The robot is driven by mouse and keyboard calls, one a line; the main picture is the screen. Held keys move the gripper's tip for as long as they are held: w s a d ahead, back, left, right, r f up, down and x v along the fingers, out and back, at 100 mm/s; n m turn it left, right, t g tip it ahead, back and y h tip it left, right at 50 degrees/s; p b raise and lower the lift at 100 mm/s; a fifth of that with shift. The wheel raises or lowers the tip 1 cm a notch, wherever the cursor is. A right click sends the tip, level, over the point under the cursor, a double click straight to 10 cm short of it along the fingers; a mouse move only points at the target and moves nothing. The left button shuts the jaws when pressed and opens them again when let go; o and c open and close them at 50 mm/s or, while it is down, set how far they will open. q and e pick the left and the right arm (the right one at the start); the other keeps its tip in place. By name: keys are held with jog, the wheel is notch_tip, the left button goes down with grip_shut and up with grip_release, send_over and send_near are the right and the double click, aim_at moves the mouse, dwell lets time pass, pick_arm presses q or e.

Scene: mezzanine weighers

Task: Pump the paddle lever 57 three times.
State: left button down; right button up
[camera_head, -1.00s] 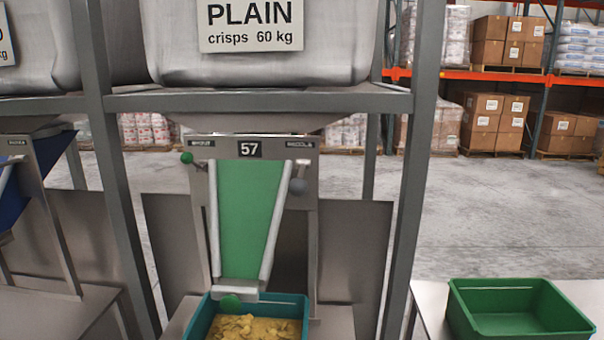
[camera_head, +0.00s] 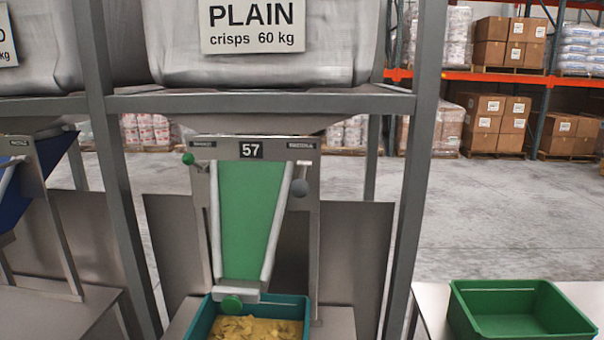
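The weigher marked 57 (camera_head: 251,150) stands in the middle of the head view, under a grey hopper labelled PLAIN crisps 60 kg. A green chute (camera_head: 246,220) slopes down the front. Neither of my grippers shows in the view.
A teal bin (camera_head: 292,304) with yellow crisps (camera_head: 255,328) stands below the chute. An empty green bin (camera_head: 520,309) sits on a table at the lower right. Grey frame posts (camera_head: 412,160) flank the weigher. Another weigher with a blue chute (camera_head: 50,160) is at left.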

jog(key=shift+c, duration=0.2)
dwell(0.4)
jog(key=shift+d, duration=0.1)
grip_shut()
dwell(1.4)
